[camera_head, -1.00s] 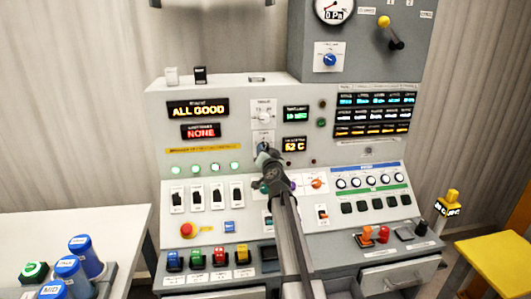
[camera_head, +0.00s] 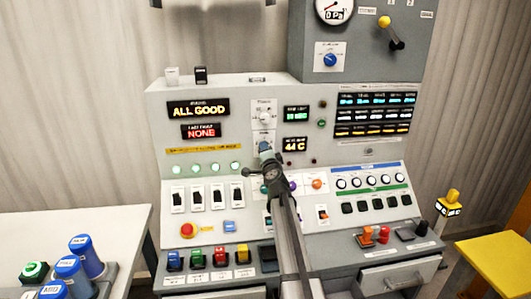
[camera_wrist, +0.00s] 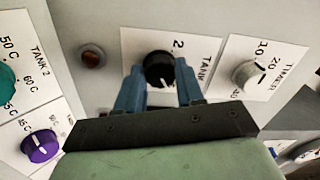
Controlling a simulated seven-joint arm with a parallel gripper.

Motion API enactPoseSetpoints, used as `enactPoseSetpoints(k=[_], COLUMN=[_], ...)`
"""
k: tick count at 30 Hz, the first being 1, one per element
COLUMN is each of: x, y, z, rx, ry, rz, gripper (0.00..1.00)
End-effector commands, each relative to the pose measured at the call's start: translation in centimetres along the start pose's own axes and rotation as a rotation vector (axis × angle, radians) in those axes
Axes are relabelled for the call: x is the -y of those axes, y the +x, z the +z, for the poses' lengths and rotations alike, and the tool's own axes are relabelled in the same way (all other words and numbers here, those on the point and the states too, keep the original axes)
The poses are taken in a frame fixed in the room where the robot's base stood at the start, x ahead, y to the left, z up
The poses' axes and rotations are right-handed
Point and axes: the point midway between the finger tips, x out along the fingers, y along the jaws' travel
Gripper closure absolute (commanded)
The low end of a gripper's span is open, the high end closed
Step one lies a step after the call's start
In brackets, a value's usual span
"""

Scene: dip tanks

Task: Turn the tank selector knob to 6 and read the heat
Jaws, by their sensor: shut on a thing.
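The black tank selector knob (camera_wrist: 160,68) sits on a white plate marked TANK (camera_wrist: 203,70) in the wrist view. The blue fingers of my gripper (camera_wrist: 160,88) are on both sides of it, shut on it. The knob's white mark faces the lower edge of this view, and a 2 shows beside the knob; the other numbers are hidden or unreadable. In the head view, my gripper (camera_head: 264,150) covers most of the knob at the panel's middle. The heat display (camera_head: 295,144), to its right, reads 44 C.
A white timer knob (camera_wrist: 248,74) is close beside the tank plate. Purple (camera_wrist: 40,145) and teal (camera_wrist: 5,85) knobs lie at the wrist view's left.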

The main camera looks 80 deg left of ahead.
Motion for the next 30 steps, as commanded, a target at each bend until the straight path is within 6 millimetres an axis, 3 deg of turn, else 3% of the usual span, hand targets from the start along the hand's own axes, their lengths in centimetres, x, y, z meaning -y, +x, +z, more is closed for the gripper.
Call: enactPoseSetpoints(k=[19,20,27,30], x=[0.01,0.01,0.01,0.01], y=[0.00,0.00,0.00,0.00], z=[0.02,0.02,0.02,0.02], rx=[-0.002,-0.001,-0.001,-0.001], ry=[0.048,0.048,0.047,0.047], rz=[0.000,0.000,0.000,0.000], gripper=[0.93,0.60,0.37,0.37])
